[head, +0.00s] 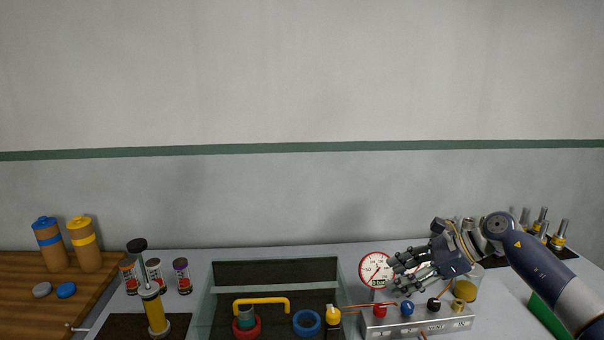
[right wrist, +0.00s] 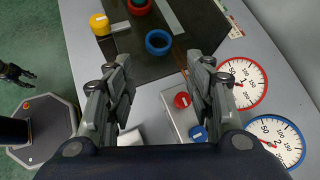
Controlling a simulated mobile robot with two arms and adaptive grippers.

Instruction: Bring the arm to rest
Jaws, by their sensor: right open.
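My right arm comes in from the right in the head view. Its gripper (head: 396,273) is open and empty, above the grey control box (head: 420,327) and in front of a round white gauge (head: 374,268). In the right wrist view the two fingers of the right gripper (right wrist: 162,75) stand wide apart with nothing between them. A dark gripper (right wrist: 14,74), which looks like my left one, shows at the left edge of that view, beside the bench; its jaws are too small to judge.
The control box carries red (head: 380,310), blue (head: 407,307) and black knobs. A dark tray (head: 275,272) holds a yellow handle (head: 262,301) and a blue ring (head: 306,322). Capped cylinders (head: 85,250) stand at left, metal fittings (head: 541,220) at far right.

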